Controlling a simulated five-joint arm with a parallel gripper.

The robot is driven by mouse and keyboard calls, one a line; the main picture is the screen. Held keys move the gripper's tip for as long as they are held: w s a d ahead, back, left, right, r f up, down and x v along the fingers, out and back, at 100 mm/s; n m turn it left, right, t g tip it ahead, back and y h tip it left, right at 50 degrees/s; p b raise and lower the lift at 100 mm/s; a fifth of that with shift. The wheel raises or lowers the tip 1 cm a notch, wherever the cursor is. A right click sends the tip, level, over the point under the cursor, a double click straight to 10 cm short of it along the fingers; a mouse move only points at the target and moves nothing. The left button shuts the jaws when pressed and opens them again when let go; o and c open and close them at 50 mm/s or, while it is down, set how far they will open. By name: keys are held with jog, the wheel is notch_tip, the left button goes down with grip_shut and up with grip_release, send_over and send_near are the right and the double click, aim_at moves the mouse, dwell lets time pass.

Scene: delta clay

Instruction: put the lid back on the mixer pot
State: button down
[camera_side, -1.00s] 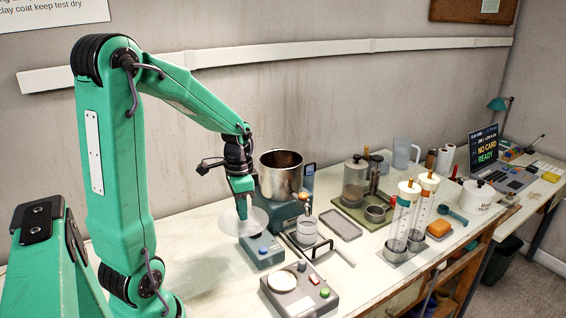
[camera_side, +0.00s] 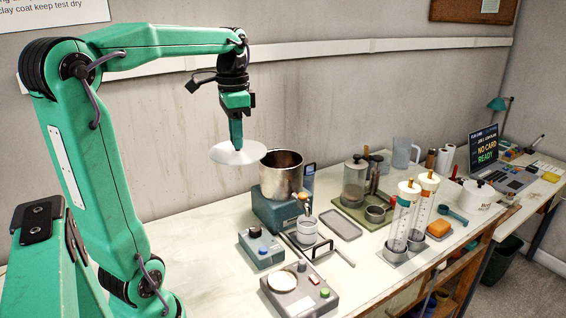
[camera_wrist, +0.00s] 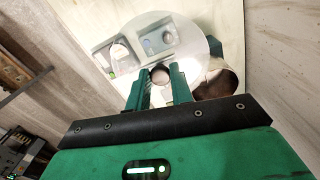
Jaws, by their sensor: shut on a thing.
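The clear round lid (camera_side: 232,153) hangs level in the air, held by its knob in my gripper (camera_side: 236,143). In the wrist view the fingers (camera_wrist: 160,85) are shut on the knob (camera_wrist: 160,74), with the see-through lid disc (camera_wrist: 190,27) spread beyond them. The mixer pot (camera_side: 281,176) is an open steel cylinder on a teal mixer base (camera_side: 268,211). The lid is to the left of the pot, around the height of its rim or above; its right edge comes close to the rim in the side view. The pot's inside is mostly hidden.
A blue-grey box with a knob (camera_side: 262,246) and a scale (camera_side: 300,289) stand in front of the mixer. A small cup in a stand (camera_side: 307,230) is right of them. Tall clear tubes (camera_side: 403,215) stand further right. The table's left part is clear.

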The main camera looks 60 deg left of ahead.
notch_tip(320, 180, up, 3)
jog(key=shift+w+a+f, duration=0.1)
jog(key=shift+w+f, duration=0.05)
jog(key=shift+f, duration=0.05)
jog(key=shift+w+a, duration=2.1)
jog(key=shift+w, duration=2)
jog(key=shift+w+a, duration=2.1)
jog(key=shift+w, duration=2)
jog(key=shift+f, duration=2.7)
jog(key=shift+f, duration=0.1)
notch_tip(320, 180, down, 6)
jog(key=shift+f, duration=0.25)
